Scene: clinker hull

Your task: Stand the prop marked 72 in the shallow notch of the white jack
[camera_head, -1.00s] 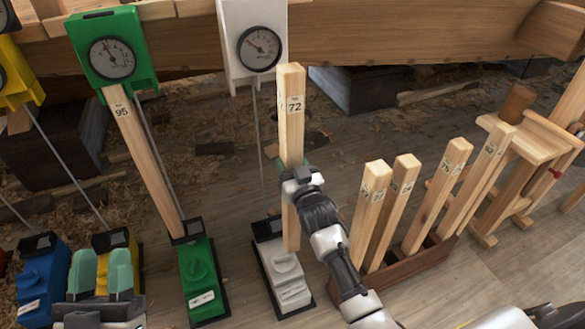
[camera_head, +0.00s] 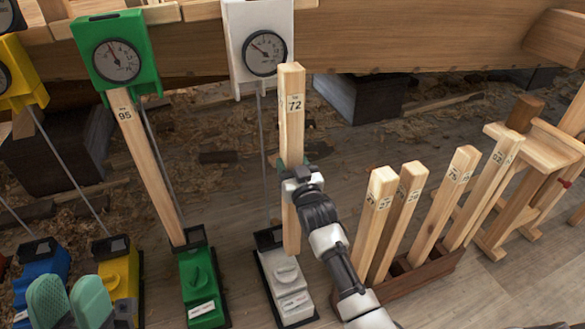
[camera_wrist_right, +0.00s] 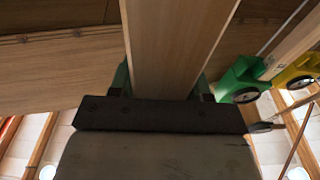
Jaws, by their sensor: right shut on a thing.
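The prop marked 72 (camera_head: 291,110) is a pale upright wooden post. My right gripper (camera_head: 296,172) is shut on it around mid-height; in the right wrist view its green fingers flank the wood (camera_wrist_right: 172,50). The white jack (camera_head: 288,280) has a white base with a dark cup (camera_head: 268,238) at its rear, a thin rod and a gauge head (camera_head: 232,40) above. The notch itself is not clearly visible. My left gripper (camera_head: 70,305) is open and empty at the bottom left.
A green jack (camera_head: 203,285) holds the prop marked 95 (camera_head: 145,160) close on the left; yellow (camera_head: 120,275) and blue jacks stand beyond. A rack (camera_head: 430,268) of several props stands close on the right, near a wooden trestle (camera_head: 535,160). The hull planking (camera_head: 400,40) runs above.

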